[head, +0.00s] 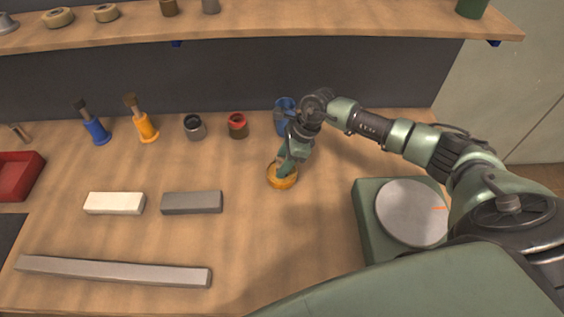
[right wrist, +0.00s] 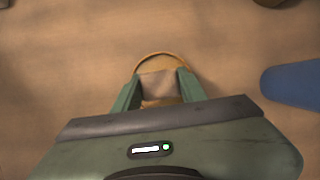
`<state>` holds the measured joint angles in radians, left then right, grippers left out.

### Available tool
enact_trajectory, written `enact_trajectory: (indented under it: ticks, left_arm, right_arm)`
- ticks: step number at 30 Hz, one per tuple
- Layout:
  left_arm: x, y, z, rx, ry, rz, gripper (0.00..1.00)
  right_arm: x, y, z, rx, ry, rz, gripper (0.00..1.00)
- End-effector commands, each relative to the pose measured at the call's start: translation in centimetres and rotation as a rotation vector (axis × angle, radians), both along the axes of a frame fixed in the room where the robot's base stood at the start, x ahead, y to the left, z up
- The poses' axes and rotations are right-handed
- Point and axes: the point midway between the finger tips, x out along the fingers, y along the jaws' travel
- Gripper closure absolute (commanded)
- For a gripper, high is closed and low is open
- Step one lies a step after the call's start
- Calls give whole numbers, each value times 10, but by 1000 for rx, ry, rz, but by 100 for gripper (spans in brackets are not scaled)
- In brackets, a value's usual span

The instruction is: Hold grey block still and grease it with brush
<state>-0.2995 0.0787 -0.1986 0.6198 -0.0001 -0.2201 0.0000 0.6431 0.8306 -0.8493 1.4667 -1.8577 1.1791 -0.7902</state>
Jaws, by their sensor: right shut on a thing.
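The grey block (head: 192,203) lies on the bench, left of my right gripper (head: 285,167), and nothing touches it. Two brushes stand bristles up at the back left: one with a blue handle (head: 97,130), one with an orange handle (head: 147,129). My right gripper is shut on a round, tan-orange roll (head: 284,183) that looks like tape. In the right wrist view the roll (right wrist: 160,56) shows between and beyond the two fingers (right wrist: 158,84). My left gripper is out of view.
A white block (head: 114,204), long grey bar (head: 112,272), grey can (head: 194,127) and red can (head: 237,125) stand around the bench. A blue object (head: 284,104) is behind my right gripper. A green device with a round plate (head: 410,212) is at right, a red tray (head: 18,176) at left.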

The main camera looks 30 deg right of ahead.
Motion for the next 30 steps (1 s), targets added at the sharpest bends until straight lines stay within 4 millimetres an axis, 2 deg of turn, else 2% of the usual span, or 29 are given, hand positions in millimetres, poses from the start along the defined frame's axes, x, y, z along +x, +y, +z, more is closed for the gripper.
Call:
enact_trajectory:
  ticks: [30]
  left_arm:
    - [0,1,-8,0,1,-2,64]
  right_arm:
    - [0,0,-8,0,0,0,91]
